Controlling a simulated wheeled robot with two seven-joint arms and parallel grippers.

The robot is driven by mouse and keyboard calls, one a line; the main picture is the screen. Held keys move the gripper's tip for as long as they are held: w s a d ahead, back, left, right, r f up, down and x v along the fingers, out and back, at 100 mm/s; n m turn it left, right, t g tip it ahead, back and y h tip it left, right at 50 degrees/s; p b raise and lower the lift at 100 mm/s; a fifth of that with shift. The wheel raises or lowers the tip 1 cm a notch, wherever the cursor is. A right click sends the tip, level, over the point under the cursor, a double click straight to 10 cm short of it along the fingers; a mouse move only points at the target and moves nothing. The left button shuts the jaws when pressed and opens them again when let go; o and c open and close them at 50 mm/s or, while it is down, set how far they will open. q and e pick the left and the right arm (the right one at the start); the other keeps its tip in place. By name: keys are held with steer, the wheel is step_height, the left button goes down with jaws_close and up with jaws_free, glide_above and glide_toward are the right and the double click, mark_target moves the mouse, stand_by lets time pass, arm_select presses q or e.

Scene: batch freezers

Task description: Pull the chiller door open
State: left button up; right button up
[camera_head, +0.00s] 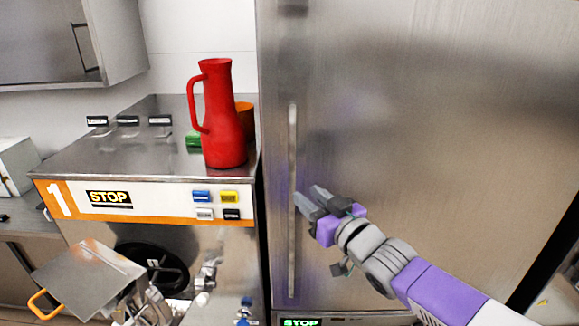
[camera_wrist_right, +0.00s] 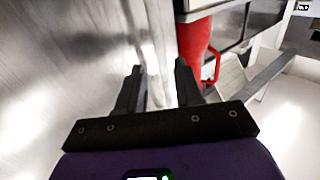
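The chiller door (camera_head: 430,120) is a tall brushed-metal panel on the right of the head view and looks shut. Its long vertical bar handle (camera_head: 292,150) runs along the door's left side. My right gripper (camera_head: 308,200) is at the handle, about mid-height, with its fingers pointing left. In the right wrist view its two dark fingers (camera_wrist_right: 158,80) stand apart. The pale handle (camera_wrist_right: 156,92) shows in the gap between them, and I cannot tell whether they touch it. My left gripper is not clearly seen.
A batch freezer (camera_head: 150,220) stands left of the chiller. A red jug (camera_head: 222,115) and an orange container (camera_head: 244,120) stand on it near the chiller. A metal chute lid (camera_head: 88,278) with a yellow handle sticks out in front.

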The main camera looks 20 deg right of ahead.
mark_target(294, 184)
steer(key=x, duration=0.7)
steer(key=shift+w, duration=0.1)
jaws_close()
